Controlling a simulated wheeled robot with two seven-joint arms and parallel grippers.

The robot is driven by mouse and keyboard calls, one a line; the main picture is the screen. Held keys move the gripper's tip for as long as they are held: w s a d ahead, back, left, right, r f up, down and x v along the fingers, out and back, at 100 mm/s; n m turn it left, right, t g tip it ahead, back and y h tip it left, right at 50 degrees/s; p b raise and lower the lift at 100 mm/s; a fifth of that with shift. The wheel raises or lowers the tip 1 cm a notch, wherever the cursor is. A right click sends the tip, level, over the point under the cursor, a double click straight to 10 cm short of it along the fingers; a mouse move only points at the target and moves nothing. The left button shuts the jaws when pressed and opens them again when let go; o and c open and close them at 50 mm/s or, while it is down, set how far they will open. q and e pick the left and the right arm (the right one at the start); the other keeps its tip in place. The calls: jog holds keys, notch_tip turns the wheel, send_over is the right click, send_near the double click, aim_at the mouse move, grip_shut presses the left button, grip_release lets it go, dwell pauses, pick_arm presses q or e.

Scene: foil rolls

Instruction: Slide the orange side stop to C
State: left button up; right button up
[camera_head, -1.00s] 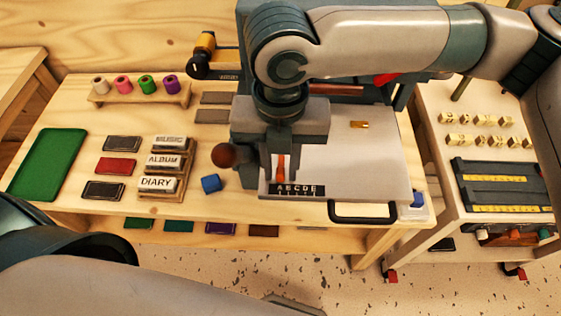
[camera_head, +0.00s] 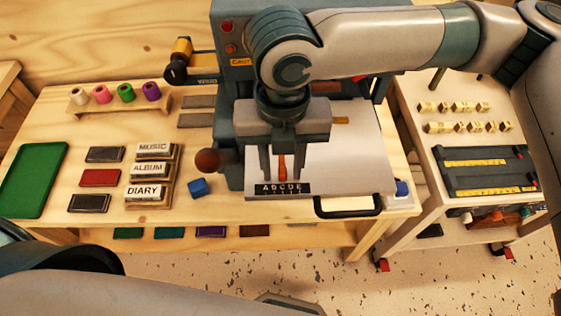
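The orange side stop (camera_head: 282,167) stands upright at the front left of the machine's pale plate (camera_head: 350,160). Below it is a black strip lettered A B C D E (camera_head: 281,189). The stop's lower end lines up about with C in this view. My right gripper (camera_head: 282,176) points down from above with one finger on each side of the stop. Gaps show between the stop and both fingers, so it looks open around it. My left gripper is out of view; only part of my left arm shows at the lower left.
A dark ball-ended handle (camera_head: 208,161) and a blue block (camera_head: 198,188) are just left of the plate. A black looped handle (camera_head: 347,207) juts from its front right. Lettered blocks (camera_head: 150,169) and coloured pads stand farther left. A side cart (camera_head: 480,165) is at the right.

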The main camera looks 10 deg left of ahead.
dwell(0.3)
jog(key=shift+r, duration=0.45)
notch_tip(320, 180, up, 16)
jog(key=b, duration=0.3)
jog(key=shift+r, duration=0.25)
